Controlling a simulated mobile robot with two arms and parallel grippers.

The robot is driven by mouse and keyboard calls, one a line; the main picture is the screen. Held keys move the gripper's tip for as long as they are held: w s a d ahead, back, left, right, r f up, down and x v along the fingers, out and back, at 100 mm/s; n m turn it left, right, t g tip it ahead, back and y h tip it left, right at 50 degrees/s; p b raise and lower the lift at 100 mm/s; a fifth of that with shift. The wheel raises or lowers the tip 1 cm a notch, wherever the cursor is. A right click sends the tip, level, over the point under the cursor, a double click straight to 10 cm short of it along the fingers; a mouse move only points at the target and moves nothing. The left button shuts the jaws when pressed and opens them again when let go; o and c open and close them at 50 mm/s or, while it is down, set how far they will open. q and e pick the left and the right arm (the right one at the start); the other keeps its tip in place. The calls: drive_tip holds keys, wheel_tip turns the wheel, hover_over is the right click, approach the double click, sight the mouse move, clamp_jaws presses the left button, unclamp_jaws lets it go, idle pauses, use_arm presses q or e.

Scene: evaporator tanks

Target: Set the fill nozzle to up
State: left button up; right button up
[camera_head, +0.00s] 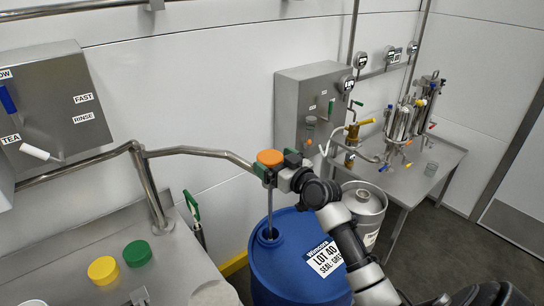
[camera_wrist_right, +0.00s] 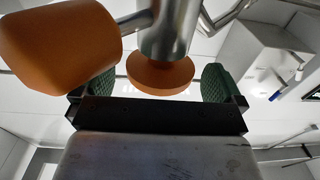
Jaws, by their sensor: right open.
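The fill nozzle (camera_head: 270,205) is a steel pipe end with an orange knob (camera_head: 270,157), fed by a long bent pipe from the left. Its lower spout points down at the blue drum's top. My right gripper (camera_head: 278,167) is open at the nozzle head, beside and just below the orange knob. In the right wrist view, a large orange grip (camera_wrist_right: 60,45) is at upper left, and an orange disc (camera_wrist_right: 160,76) under a steel cylinder (camera_wrist_right: 165,30) shows between the green fingertips (camera_wrist_right: 158,85), with gaps on both sides. My left gripper is not in view.
The blue drum (camera_head: 290,265) with a LOT 40 label stands below the nozzle. A steel keg (camera_head: 365,212) is to its right. Yellow (camera_head: 102,270) and green (camera_head: 137,253) caps lie on the left bench. Steel control boxes are on the wall; a bench with tanks stands at right.

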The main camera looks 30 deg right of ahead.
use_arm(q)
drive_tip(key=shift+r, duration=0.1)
use_arm(e)
drive_tip(key=shift+w+a, duration=0.1)
drive_tip(key=shift+w, duration=0.6)
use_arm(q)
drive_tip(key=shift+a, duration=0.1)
